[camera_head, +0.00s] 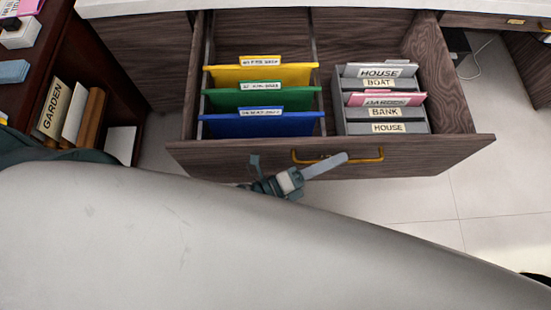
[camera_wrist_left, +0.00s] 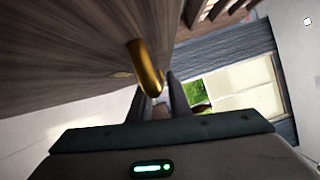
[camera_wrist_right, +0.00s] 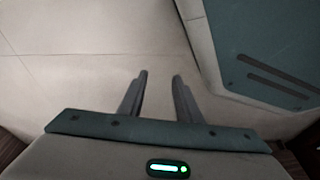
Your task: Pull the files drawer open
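The files drawer (camera_head: 235,155) is dark wood and stands pulled out, with its inside exposed. Its brass handle (camera_head: 365,157) runs along the front panel and also shows in the left wrist view (camera_wrist_left: 146,68). Coloured hanging files (camera_head: 262,98) and a grey file holder (camera_head: 420,127) are in the drawer. My left gripper (camera_head: 300,167) is at the drawer front by the handle's left end, its fingers apart. In the left wrist view the handle's end is close to the fingertips; whether it touches them is unclear. My right gripper (camera_wrist_right: 160,75) is open and empty over the floor.
A dark wooden shelf (camera_head: 35,65) with books stands at the left. A white desktop (camera_head: 150,5) runs above the drawer. Another drawer (camera_head: 500,22) is at the far right. Pale tiled floor (camera_head: 475,185) is clear on the right. My arm covers the lower head view.

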